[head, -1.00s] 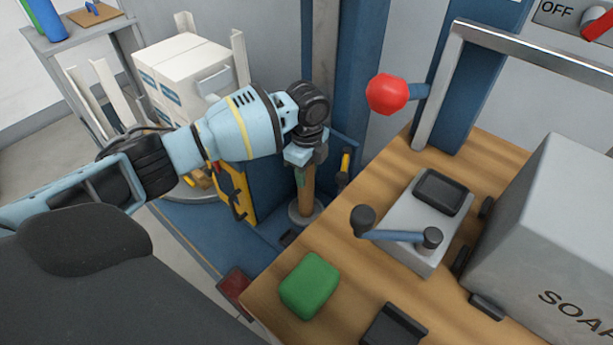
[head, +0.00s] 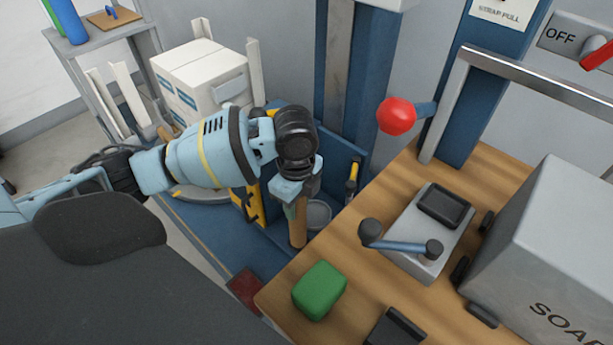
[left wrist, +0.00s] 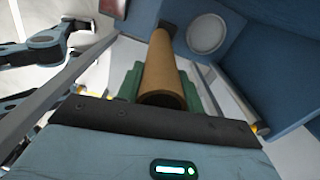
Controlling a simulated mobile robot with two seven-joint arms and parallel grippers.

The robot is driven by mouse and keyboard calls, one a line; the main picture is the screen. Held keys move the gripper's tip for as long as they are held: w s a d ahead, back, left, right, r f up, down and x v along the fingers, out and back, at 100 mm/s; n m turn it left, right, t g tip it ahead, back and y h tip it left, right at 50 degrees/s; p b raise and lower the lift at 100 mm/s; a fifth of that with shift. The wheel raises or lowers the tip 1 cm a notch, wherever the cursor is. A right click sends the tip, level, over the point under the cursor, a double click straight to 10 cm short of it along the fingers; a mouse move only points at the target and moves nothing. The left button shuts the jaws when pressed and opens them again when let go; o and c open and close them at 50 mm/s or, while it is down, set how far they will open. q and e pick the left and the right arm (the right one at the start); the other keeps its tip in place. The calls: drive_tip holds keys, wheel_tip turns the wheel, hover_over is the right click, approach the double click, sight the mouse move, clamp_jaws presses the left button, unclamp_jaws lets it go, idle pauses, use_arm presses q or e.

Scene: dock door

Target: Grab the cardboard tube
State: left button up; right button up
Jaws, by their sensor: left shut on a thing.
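The brown cardboard tube (head: 298,226) hangs upright below my left gripper (head: 296,196) in the head view, in front of a blue bin-like recess. My left gripper is shut on the tube near its upper end. In the left wrist view the tube (left wrist: 163,70) runs away from the camera between green finger pads, with its open hollow end nearest. A round grey holder (head: 319,212) stands beside the tube, and the tube is apart from it. My right gripper is not in view.
A wooden counter (head: 345,270) on the right carries a green block (head: 319,290), a crank box (head: 420,240) and a grey soap box (head: 550,250). A red knob (head: 396,116) juts over the counter. White boxes (head: 205,80) are stacked behind my left arm.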

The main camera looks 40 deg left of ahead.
use_arm(q)
drive_tip(key=shift+s+d+r, duration=0.1)
drive_tip(key=shift+s+d, duration=0.05)
drive_tip(key=shift+s, duration=0.6)
drive_tip(key=shift+s+d+r, duration=0.1)
drive_tip(key=shift+s+d, duration=0.1)
drive_tip(key=shift+s, duration=0.5)
drive_tip(key=shift+s+d, duration=0.15)
drive_tip(key=shift+s, duration=0.6)
